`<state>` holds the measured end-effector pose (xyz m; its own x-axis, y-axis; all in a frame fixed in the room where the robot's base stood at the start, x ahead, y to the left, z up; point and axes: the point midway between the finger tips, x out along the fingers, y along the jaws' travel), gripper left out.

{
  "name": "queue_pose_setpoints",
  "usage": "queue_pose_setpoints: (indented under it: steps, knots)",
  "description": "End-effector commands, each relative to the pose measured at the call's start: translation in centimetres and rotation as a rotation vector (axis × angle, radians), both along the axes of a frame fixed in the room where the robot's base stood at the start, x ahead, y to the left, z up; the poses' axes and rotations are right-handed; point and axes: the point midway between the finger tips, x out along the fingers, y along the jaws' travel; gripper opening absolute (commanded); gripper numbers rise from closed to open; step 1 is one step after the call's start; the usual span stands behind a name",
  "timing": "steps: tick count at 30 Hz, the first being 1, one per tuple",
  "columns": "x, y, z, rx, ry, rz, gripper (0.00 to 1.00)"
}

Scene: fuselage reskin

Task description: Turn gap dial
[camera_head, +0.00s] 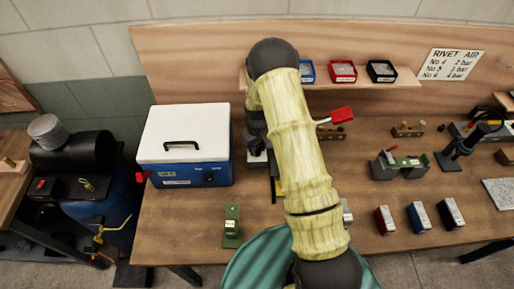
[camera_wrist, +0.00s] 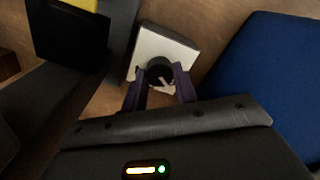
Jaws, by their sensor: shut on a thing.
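The dial (camera_wrist: 160,68) is a round black knob with a white pointer mark, in the wrist view. It sits on a pale plate (camera_wrist: 150,45) fixed to a block on the bench. My gripper (camera_wrist: 161,84) has its two dark purple fingers on either side of the dial, shut on it. In the head view, my arm covers the dial, and only part of its pale block (camera_head: 257,157) shows at the arm's left edge. The marks around the dial are too small to read.
A blue box with a white lid (camera_head: 185,145) stands close to the left of my arm; its blue side (camera_wrist: 265,85) fills the wrist view's right. A green tool (camera_head: 232,225) lies at the bench's front. A red-handled piece (camera_head: 340,116) is just right of my arm.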

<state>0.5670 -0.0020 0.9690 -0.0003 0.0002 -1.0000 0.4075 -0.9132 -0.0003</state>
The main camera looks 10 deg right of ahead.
Motion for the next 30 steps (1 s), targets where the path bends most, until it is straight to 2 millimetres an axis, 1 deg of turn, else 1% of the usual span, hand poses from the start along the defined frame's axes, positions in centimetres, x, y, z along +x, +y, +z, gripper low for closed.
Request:
queue_pose_setpoints:
  steps: [5,11,30]
  knots:
    - [0.04,-0.04,-0.15,-0.001,0.0,-0.074,0.06]
    - [0.07,0.0,-0.23,-0.001,-0.003,-0.212,0.06]
    - [0.06,-0.01,-0.07,0.0,-0.002,-0.794,0.06]
